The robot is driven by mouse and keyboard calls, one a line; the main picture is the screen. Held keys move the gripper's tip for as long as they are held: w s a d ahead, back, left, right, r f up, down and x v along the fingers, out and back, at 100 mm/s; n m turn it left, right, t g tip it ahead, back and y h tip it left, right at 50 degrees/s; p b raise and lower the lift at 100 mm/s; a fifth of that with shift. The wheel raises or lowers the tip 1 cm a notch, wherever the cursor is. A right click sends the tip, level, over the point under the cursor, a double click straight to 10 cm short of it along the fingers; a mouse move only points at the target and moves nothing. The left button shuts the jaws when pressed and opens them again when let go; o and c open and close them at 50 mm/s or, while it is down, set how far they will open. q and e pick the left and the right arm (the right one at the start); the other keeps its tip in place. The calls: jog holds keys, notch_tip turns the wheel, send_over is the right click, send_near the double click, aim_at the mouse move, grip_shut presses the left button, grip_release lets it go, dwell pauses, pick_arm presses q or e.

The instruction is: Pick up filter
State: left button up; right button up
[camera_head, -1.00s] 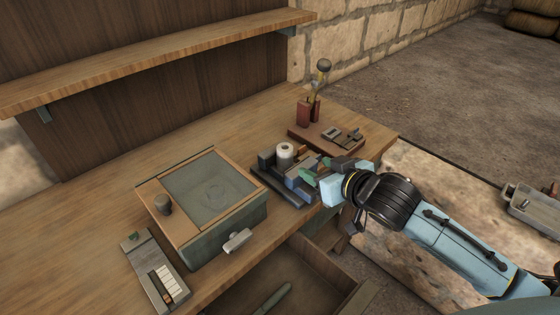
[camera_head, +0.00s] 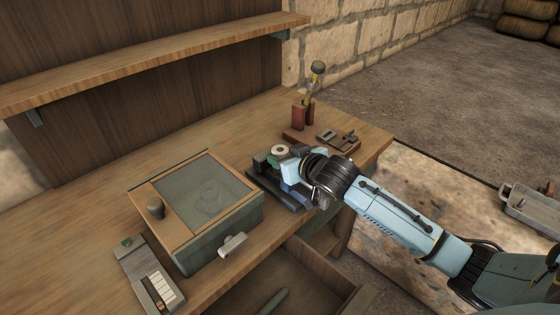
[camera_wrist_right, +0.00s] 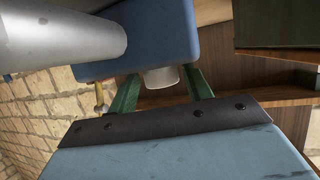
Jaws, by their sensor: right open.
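The only filter-like thing I see is a short pale cylinder (camera_head: 279,151) with a brown centre. It stands upright on a dark block assembly (camera_head: 262,190) near the bench's front edge. My right gripper (camera_head: 273,161) is beside this cylinder, and its wrist and arm cover part of the assembly. In the right wrist view, the green fingers of my right gripper (camera_wrist_right: 162,88) are apart, with a small pale cylinder (camera_wrist_right: 161,77) showing between them. A blue block hides its upper part. I cannot tell whether the fingers touch it. My left gripper is not in view.
A glass-topped box (camera_head: 205,190) with a knob stands left of the assembly. A red-brown tray (camera_head: 297,134) with upright tools is behind it. In the right wrist view, a blue block (camera_wrist_right: 150,35) and a large grey cylinder (camera_wrist_right: 60,40) crowd the gripper. An open drawer (camera_head: 300,275) lies below.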

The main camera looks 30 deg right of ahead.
jog(key=shift+w+a+f, duration=0.1)
jog(key=shift+w+f, duration=0.2)
jog(key=shift+w, duration=0.3)
jog(key=shift+c, duration=0.4)
jog(key=c, duration=0.8)
jog(key=shift+o, duration=0.2)
jog(key=shift+r, duration=0.1)
